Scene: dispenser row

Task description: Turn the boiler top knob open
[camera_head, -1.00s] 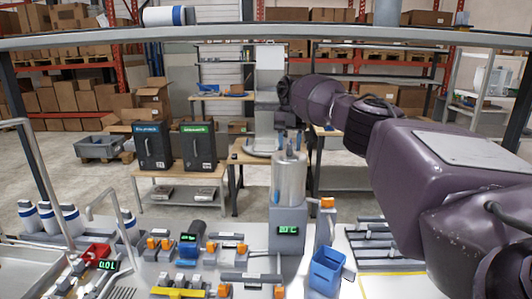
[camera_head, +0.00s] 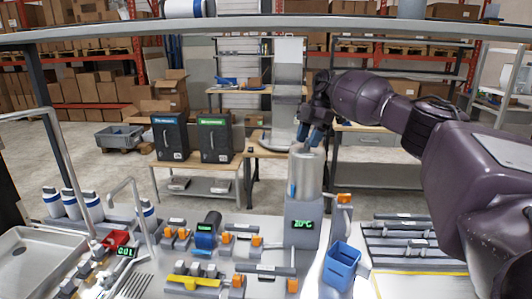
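The boiler (camera_head: 306,175) is a shiny metal cylinder on a grey base, with a green display (camera_head: 303,224) on the base front. My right arm reaches in from the right, and my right gripper (camera_head: 310,134) points down directly over the boiler's top. Its two fingertips are close to the lid, with a small gap between them. The top knob is hidden or merges with the fingertips, so I cannot tell whether they touch or hold it. My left gripper is out of view.
A blue bin (camera_head: 341,266) stands right of the boiler base. Grey fixtures with orange parts (camera_head: 241,238) crowd the counter to its left. A sink (camera_head: 35,262) and tap are at far left. A shelf bar (camera_head: 260,31) crosses above.

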